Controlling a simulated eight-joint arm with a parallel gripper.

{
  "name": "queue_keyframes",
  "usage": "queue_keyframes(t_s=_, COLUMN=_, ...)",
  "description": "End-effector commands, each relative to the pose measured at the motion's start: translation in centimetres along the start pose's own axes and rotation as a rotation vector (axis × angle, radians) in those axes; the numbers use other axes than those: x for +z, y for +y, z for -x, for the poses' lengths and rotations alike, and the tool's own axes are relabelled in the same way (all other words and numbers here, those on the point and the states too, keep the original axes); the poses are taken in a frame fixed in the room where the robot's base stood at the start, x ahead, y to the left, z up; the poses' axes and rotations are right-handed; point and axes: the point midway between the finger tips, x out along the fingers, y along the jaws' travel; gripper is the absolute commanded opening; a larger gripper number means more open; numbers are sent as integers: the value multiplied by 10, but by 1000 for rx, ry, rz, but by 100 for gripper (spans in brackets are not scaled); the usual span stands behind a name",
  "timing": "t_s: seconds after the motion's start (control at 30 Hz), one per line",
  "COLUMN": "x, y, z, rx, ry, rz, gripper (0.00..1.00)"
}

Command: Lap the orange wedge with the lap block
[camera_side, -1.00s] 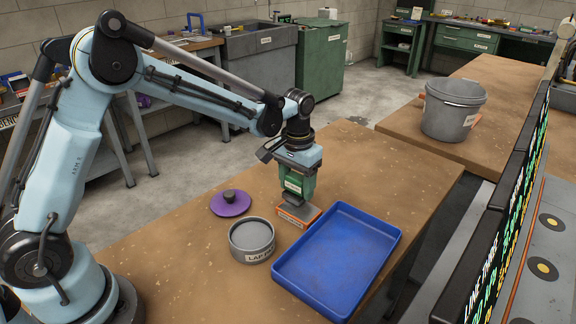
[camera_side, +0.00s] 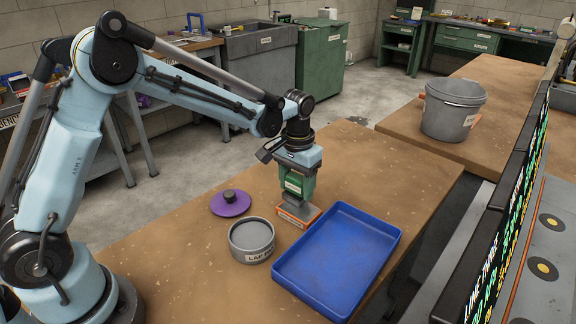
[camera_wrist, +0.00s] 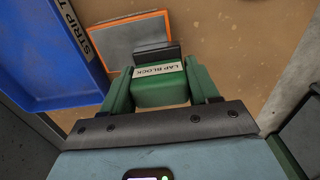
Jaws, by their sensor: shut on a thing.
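My gripper (camera_side: 297,182) is shut on the green lap block (camera_wrist: 160,88), whose white label reads LAP BLOCK in the wrist view. The block's grey lower part is over the orange wedge (camera_side: 312,213), a flat piece with an orange edge and a grey top, lying on the bench beside the blue tray. In the wrist view the orange wedge (camera_wrist: 125,38) shows ahead of the block, and the grey part overlaps its near edge. Whether the block touches the wedge is hard to tell.
A blue tray (camera_side: 384,227) stands right of the wedge. A grey round pot (camera_side: 233,247) labelled LAP and a purple disc with a dark knob (camera_side: 231,203) are to the left. A grey bucket (camera_side: 452,110) stands on the far bench. The bench behind the gripper is clear.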

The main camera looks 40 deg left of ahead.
Motion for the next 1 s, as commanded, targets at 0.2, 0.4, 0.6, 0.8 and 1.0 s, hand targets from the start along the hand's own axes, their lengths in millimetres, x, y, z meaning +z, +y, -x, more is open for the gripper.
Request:
queue_keyframes(t_s=0.2, x=0, y=12, z=-1, rx=0, ry=0, rz=-1, gripper=25)
queue_keyframes(t_s=0.4, x=0, y=24, z=-3, rx=1, ry=0, rz=-1, gripper=25)
queue_keyframes(t_s=0.6, x=0, y=18, z=-3, rx=2, ry=0, rz=0, gripper=25)
queue_keyframes(t_s=0.8, x=0, y=3, z=-2, rx=0, ry=0, rz=2, gripper=25)
queue_keyframes(t_s=1.0, x=0, y=2, z=-1, rx=0, ry=0, rz=-1, gripper=25)
